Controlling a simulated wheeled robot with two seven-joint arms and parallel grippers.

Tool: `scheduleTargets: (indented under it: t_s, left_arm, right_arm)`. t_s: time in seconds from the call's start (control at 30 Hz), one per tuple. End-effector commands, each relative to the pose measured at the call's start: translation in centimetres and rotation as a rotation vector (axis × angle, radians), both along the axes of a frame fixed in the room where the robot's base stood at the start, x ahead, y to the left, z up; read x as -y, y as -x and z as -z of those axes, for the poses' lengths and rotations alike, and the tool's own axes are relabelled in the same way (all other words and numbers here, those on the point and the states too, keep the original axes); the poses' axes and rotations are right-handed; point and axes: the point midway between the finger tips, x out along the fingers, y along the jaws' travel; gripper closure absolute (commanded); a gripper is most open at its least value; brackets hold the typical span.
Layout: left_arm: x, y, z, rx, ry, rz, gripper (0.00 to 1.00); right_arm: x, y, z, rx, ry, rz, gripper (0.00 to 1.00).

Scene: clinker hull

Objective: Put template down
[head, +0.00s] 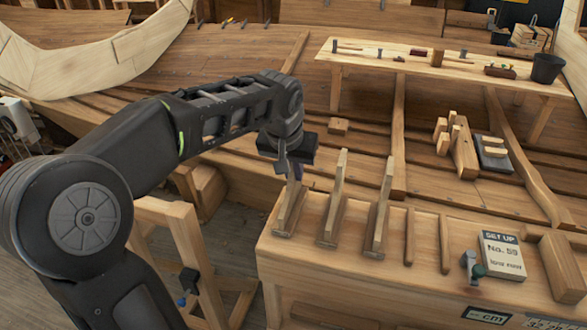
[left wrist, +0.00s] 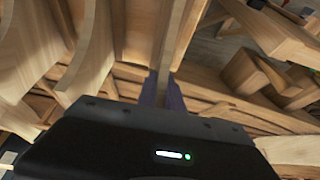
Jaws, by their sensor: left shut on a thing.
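My left gripper (head: 292,172) points down at the left end of the wooden bench (head: 330,270). It is shut on the upper end of a thin upright wooden template (head: 290,212). The template's lower end is at the bench top, at the left of a row; I cannot tell whether it rests there. In the left wrist view the purple fingers (left wrist: 163,92) close around the template (left wrist: 172,45). Two similar upright wooden pieces (head: 333,205) (head: 381,210) stand to its right. My right gripper is not in view.
Two flat wooden strips (head: 409,237) (head: 444,244) lie farther right on the bench. A long tool table (head: 440,70) stands behind. A wooden trestle (head: 170,215) is at left.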

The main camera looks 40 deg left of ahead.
Motion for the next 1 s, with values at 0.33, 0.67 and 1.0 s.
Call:
scheduleTargets:
  t_s: [0.33, 0.67, 1.0]
  left_arm:
    - [0.01, -0.03, 0.4, 0.002, 0.0, -0.001, 1.0]
    - [0.01, -0.02, 0.21, 0.001, 0.0, -0.001, 0.67]
    - [0.06, 0.08, -0.46, 0.003, 0.0, -0.001, 0.67]
  right_arm:
    - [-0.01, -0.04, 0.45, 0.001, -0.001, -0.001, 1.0]
    - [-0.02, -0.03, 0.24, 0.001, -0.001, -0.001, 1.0]
    - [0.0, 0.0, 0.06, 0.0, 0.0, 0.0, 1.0]
